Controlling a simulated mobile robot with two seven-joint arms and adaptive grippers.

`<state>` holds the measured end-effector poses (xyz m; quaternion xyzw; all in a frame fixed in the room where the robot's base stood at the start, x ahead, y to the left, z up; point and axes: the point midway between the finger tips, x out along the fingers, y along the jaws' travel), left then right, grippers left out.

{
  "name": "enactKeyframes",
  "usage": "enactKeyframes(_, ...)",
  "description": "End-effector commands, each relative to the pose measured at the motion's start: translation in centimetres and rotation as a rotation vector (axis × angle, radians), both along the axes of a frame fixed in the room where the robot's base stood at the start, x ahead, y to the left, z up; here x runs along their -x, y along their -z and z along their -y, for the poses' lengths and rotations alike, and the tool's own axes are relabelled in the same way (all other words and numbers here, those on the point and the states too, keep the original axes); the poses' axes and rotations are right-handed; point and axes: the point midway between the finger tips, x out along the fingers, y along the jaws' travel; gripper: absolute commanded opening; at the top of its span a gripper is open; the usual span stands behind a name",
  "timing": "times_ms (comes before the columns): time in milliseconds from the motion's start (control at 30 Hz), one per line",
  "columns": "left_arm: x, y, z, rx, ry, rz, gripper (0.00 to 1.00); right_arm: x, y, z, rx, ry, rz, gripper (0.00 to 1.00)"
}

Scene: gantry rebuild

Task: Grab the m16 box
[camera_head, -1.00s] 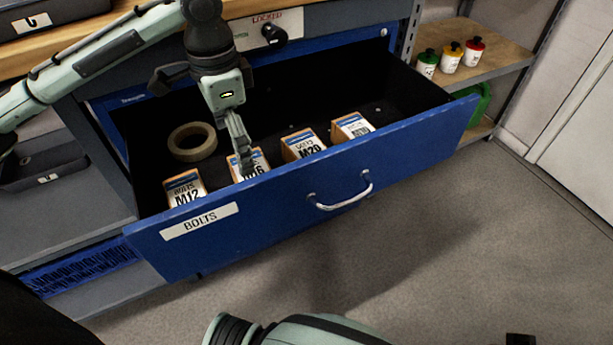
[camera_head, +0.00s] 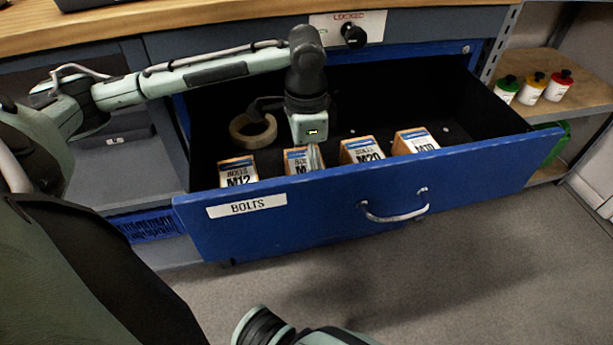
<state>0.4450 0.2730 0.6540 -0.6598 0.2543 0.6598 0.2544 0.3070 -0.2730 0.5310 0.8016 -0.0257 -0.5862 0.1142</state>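The M16 box (camera_head: 296,163) stands in the open blue drawer, second from the left in the row of bolt boxes. The end of its label is hidden behind my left gripper (camera_head: 314,158). The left gripper points down from above, with its fingers at the right part of the M16 box. I cannot tell whether the fingers are open or closed around it. The box still looks level with its neighbours. My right gripper is not in view; only part of my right arm shows at the bottom edge.
The M12 box (camera_head: 238,172) is to the left, and the M20 box (camera_head: 362,150) and another bolt box (camera_head: 415,141) are to the right. A tape roll (camera_head: 253,131) lies behind. The drawer front (camera_head: 330,205) forms a wall before the boxes. Small bottles (camera_head: 532,88) stand on a shelf.

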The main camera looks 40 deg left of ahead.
Motion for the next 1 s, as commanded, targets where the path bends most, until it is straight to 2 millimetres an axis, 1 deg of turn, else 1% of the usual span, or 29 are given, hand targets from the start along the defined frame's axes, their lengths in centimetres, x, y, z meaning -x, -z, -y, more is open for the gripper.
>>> enactKeyframes(67,0.0,0.0,0.0,0.000,0.000,0.000,1.00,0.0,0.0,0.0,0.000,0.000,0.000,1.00)
enactKeyframes(167,0.0,0.0,0.0,0.000,0.000,0.000,0.89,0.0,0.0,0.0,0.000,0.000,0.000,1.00)
enactKeyframes(500,0.0,-0.1,0.0,0.000,0.000,0.000,0.47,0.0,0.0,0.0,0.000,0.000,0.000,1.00)
enactKeyframes(767,-0.1,-0.5,0.0,0.001,0.000,0.004,0.47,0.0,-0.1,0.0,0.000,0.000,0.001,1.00)
enactKeyframes(867,-0.1,-1.6,0.0,0.002,0.000,0.005,0.47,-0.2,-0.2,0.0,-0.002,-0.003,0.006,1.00)
enactKeyframes(1000,-0.2,-4.4,0.0,0.001,0.000,0.006,0.47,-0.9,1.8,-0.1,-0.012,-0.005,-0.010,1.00)
